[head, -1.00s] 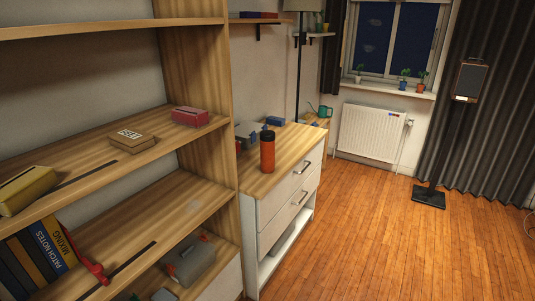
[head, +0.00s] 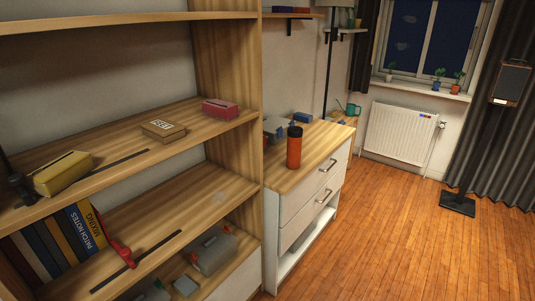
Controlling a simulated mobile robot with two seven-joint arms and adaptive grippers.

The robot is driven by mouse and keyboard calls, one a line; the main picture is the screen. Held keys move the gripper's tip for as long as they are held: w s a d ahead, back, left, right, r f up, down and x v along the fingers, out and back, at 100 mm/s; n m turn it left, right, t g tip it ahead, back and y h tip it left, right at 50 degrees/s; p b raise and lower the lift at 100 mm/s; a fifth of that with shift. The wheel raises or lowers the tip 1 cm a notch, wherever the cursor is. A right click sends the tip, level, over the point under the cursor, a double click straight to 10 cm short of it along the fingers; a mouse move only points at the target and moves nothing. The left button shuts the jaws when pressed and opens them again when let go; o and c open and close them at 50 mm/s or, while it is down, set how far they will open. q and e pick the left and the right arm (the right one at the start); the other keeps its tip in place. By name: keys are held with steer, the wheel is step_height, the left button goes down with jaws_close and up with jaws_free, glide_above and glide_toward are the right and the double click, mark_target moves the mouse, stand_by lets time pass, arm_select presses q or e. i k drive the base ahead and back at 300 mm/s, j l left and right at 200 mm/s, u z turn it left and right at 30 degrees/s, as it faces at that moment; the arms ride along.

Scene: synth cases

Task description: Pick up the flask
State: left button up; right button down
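The flask (head: 294,150) is most likely the upright orange-red cylinder with a dark top. It stands on the wooden top of a white dresser (head: 300,207), near the dresser's front edge. Nothing touches its visible front side. Neither of my grippers can be made out in the head view, so I cannot tell how they stand relative to the flask.
A wooden shelf unit (head: 228,75) stands left of the dresser, holding a yellow box (head: 63,174), a cardboard box (head: 163,131), a red box (head: 221,109) and books. A grey case (head: 274,129) and a blue box (head: 302,118) lie behind the flask.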

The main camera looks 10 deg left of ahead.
mark_target(293, 145)
steer(key=i+l+u, duration=0.45)
steer(key=l+u, duration=0.2)
steer(key=i+l, duration=0.15)
steer(key=l, duration=0.2)
steer(key=i+l+u, duration=0.1)
steer(key=l, duration=0.25)
steer(key=i+l+u, duration=0.1)
steer(key=l, duration=0.3)
steer(key=i+l, duration=0.2)
steer(key=l, duration=0.2)
steer(key=i+l+u, duration=0.1)
steer(key=l, duration=0.25)
